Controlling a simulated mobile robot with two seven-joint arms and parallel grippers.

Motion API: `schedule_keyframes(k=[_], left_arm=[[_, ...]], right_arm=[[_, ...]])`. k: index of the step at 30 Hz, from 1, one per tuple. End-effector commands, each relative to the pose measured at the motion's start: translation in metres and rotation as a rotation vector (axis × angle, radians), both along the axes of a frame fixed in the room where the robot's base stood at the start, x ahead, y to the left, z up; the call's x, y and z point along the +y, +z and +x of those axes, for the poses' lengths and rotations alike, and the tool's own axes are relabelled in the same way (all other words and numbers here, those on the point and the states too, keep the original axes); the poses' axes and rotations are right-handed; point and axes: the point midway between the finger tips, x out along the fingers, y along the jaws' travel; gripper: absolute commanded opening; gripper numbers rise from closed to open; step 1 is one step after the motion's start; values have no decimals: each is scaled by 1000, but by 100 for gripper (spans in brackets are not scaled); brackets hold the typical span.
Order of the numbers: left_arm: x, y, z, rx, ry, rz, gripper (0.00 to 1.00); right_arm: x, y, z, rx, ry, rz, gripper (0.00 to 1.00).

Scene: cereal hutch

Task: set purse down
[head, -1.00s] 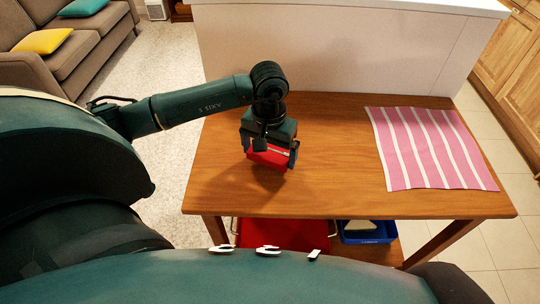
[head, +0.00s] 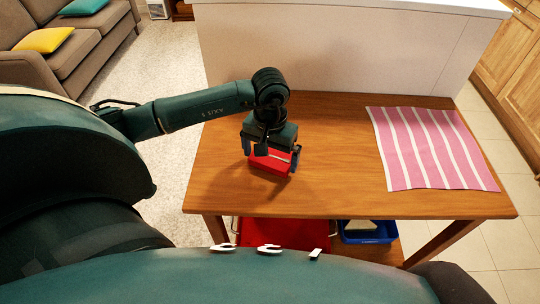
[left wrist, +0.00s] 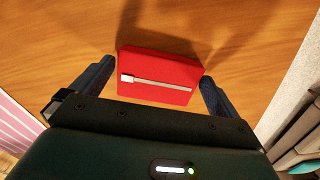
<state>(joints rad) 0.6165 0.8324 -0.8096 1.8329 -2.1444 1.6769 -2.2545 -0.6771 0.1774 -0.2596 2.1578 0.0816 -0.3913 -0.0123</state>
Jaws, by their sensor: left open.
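The red purse (head: 269,162) sits at the left part of the wooden table in the head view, under my left gripper (head: 270,168). In the left wrist view the purse (left wrist: 160,68) shows its grey zip with a pale pull tab. My left gripper (left wrist: 154,82) is open, one blue finger on each side of the purse, with a gap visible at each side. The purse appears to rest on the table. My right gripper is not in view.
The wooden table (head: 330,190) is bare around the purse. A pink and white striped cloth (head: 432,148) lies at its right. A blue bin (head: 368,236) and a red item (head: 280,232) are below the tabletop. A white-topped partition (head: 340,50) stands behind.

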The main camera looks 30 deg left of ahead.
Motion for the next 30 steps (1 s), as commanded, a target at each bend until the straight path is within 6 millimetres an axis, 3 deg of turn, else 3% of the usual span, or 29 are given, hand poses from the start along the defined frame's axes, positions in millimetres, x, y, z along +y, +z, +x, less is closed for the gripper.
schedule_keyframes(k=[9,15,21,30], left_arm=[[1,69,1,-8,0,2,100],[0,100,1,-4,-1,1,100],[0,110,0,-1,-1,1,100],[0,110,0,-1,-1,1,100]], right_arm=[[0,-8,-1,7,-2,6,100],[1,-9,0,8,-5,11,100],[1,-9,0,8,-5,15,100],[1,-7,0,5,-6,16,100]])
